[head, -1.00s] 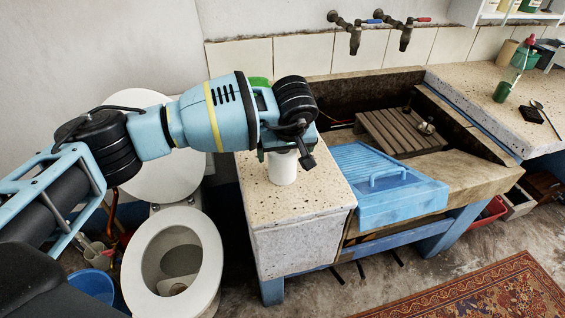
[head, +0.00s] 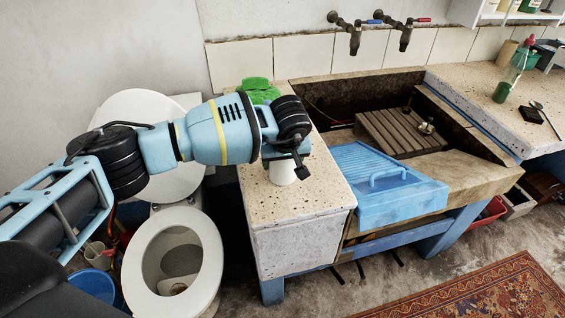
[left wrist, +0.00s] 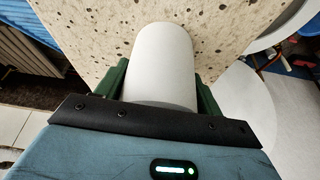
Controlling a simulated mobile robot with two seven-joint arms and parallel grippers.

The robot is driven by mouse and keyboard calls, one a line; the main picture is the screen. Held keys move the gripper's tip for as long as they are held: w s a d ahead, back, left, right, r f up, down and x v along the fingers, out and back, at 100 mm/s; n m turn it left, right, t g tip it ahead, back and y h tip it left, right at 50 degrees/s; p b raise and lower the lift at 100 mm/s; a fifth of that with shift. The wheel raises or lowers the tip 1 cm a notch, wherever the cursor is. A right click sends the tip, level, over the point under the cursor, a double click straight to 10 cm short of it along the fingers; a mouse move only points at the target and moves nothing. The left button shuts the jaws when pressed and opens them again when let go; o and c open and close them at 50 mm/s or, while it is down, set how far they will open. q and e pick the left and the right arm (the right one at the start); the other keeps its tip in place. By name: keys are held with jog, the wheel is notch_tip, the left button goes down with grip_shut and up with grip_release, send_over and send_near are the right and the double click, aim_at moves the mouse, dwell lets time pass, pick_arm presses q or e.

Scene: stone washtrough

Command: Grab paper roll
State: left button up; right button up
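The paper roll (head: 283,172) is a plain white cylinder standing upright on the speckled stone counter (head: 270,215), left of the washtrough. My left gripper (head: 289,164) is over it and hides its upper part in the head view. In the left wrist view the roll (left wrist: 161,68) lies between the two green fingers (left wrist: 160,80), one on each side. The fingers look open around it, very close to its sides; contact cannot be made out. My right gripper is not in view.
A green cloth-like thing (head: 258,90) lies at the counter's back. A blue ribbed board (head: 385,187) is beside the counter on the right. A toilet (head: 172,262) stands to the left. Two taps (head: 378,32) are on the wall above the trough.

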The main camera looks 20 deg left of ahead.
pick_arm(q)
jog(key=c, duration=0.4)
jog(key=shift+r, duration=0.5)
jog(key=v, duration=0.2)
jog(key=shift+a+r, duration=0.15)
jog(key=shift+r, duration=0.25)
jog(key=s+d+r, duration=0.1)
jog(key=s+d, duration=0.1)
jog(key=s, duration=1.3)
jog(key=shift+r, duration=0.2)
